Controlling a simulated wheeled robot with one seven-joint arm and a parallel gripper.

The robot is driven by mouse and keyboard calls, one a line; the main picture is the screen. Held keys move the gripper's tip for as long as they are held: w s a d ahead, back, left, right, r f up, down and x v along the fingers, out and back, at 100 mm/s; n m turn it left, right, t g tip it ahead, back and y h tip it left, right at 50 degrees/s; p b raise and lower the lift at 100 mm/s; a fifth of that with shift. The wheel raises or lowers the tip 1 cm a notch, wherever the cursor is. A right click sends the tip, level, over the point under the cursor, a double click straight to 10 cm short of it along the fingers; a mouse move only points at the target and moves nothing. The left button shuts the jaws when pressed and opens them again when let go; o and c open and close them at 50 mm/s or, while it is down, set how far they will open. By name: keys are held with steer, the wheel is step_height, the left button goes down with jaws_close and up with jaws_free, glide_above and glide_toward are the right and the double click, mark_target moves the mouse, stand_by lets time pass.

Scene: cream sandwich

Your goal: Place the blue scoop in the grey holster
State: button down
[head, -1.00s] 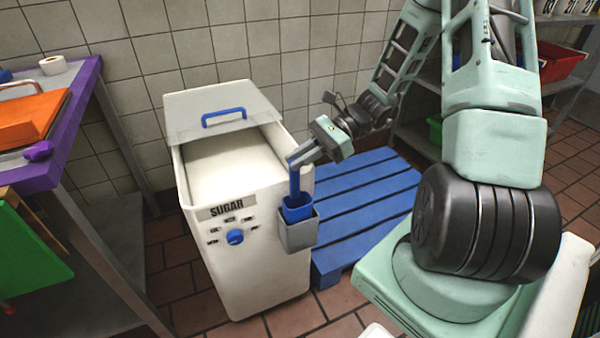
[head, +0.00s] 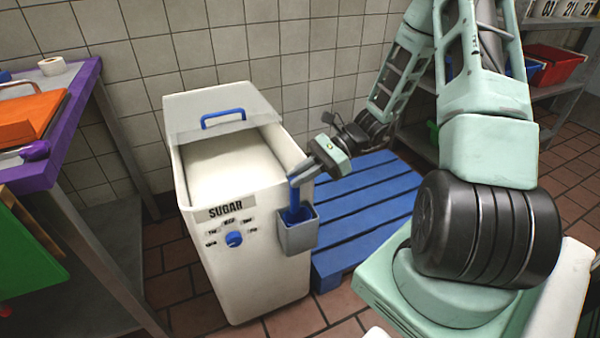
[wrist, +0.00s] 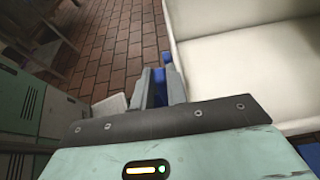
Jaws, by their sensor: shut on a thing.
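The blue scoop (head: 294,199) is upright, with its lower part inside the grey holster (head: 299,237) on the right side of the white sugar bin (head: 250,270). The holster's walls hide most of the scoop's bowl. My gripper (head: 302,174) is shut on the top of the scoop's handle, just above the holster. In the wrist view, my gripper (wrist: 161,84) has a bit of the blue scoop (wrist: 170,75) showing at its fingers. The holster cannot be made out there.
The sugar bin is open, with its clear lid (head: 210,105) tilted back. A blue pallet (head: 365,205) lies on the floor to the right. A purple-edged table (head: 75,110) stands at the left. Shelves (head: 560,90) are at the back right.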

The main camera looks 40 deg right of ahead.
steer(key=c, duration=1.4)
jaws_free()
